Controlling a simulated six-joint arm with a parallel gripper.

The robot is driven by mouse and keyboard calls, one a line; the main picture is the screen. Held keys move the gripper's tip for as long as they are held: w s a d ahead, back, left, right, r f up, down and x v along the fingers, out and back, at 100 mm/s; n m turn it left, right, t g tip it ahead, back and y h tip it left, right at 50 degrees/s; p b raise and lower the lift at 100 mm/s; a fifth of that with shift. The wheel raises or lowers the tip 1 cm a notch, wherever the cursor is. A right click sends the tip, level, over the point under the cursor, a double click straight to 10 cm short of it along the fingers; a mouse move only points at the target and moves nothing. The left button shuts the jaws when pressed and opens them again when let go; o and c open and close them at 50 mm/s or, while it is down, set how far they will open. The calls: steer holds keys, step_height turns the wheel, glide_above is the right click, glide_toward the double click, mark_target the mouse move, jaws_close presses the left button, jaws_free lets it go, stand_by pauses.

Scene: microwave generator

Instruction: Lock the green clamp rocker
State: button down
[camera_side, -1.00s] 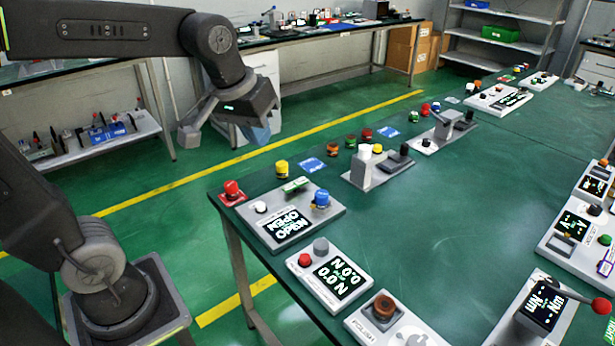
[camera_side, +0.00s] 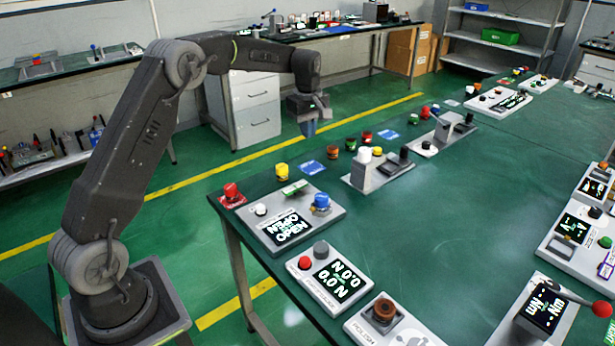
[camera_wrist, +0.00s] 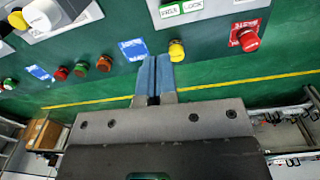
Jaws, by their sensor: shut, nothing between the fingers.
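The green clamp rocker (camera_side: 294,187) sits on a grey panel (camera_side: 330,212) near the table's left edge, behind a display reading OPEN. In the wrist view the rocker (camera_wrist: 182,8) shows at the top edge, partly cut off, with green lettering that includes LOCK. Which side is pressed down I cannot tell. My gripper (camera_side: 310,130) hangs fingers down, well above and apart from the panel, toward the far side of the table edge. In the wrist view its blue fingers (camera_wrist: 153,60) are together and empty, below the rocker in the picture.
On the panel a white button (camera_side: 261,209) and a blue knob (camera_side: 321,199) flank the rocker. A yellow button (camera_side: 282,169) and red button (camera_side: 231,189) stand close by. A grey block with a white knob (camera_side: 364,156) stands to the right. The table's middle is clear.

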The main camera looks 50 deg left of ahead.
mark_target(307, 183)
steer(key=shift+w+a+f+n, duration=0.25)
steer(key=shift+a+f, duration=0.15)
steer(key=shift+f, duration=0.15)
steer(key=shift+w+a+f+n, duration=0.25)
steer(key=shift+a+f, duration=0.1)
steer(key=shift+f, duration=0.2)
step_height(307, 183, down, 13)
steer(key=shift+s+f, duration=0.1)
steer(key=shift+f, duration=0.4)
steer(key=shift+f, duration=0.45)
steer(key=shift+r, duration=0.2)
